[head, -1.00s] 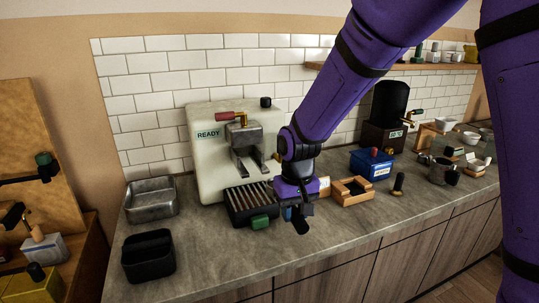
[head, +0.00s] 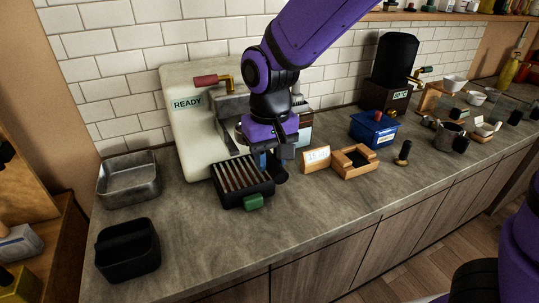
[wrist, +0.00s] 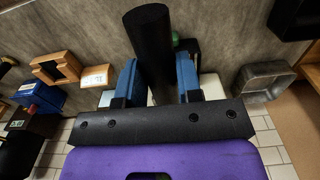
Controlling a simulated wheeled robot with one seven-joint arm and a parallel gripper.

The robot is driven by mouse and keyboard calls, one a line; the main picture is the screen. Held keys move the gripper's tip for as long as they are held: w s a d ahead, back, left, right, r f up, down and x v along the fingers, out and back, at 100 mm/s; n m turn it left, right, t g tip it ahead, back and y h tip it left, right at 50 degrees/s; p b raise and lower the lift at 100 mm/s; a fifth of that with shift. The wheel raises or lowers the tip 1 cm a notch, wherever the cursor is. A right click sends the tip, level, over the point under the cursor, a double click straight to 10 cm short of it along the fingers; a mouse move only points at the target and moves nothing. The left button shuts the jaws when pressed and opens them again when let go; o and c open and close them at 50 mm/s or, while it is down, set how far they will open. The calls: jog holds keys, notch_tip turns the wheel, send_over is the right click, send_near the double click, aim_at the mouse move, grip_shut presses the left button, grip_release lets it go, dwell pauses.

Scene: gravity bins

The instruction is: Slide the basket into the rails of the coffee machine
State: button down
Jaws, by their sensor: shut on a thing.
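The cream coffee machine (head: 182,128), marked READY, stands against the tiled wall. Its grey metal rails (head: 226,138) hang under the group head, partly hidden by my gripper. My gripper (head: 271,160) is just right of the rails, above the slatted drip tray (head: 240,178). In the wrist view, my gripper (wrist: 157,80) has its blue fingers on both sides of a thick black handle (wrist: 148,35), and it is shut on it. The handle's end (head: 281,174) shows below the fingers in the head view. The basket itself cannot be clearly made out behind my gripper.
A metal pan (head: 128,180) and a black bin (head: 127,250) stand left of the machine. The front middle of the counter is clear.

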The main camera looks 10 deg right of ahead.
jog(key=shift+w+a+f, duration=0.2)
jog(key=shift+w+f, duration=0.5)
jog(key=shift+w+a+f, duration=0.2)
jog(key=shift+w+f, duration=0.5)
jog(key=shift+w+a+f, duration=0.15)
jog(key=shift+w+f, duration=0.05)
jog(key=shift+w, duration=0.3)
jog(key=shift+w+a+f, duration=0.1)
jog(key=shift+w+f, duration=0.05)
jog(key=shift+w, duration=0.3)
jog(key=shift+f, duration=0.25)
jog(key=shift+w, duration=0.15)
dwell(0.3)
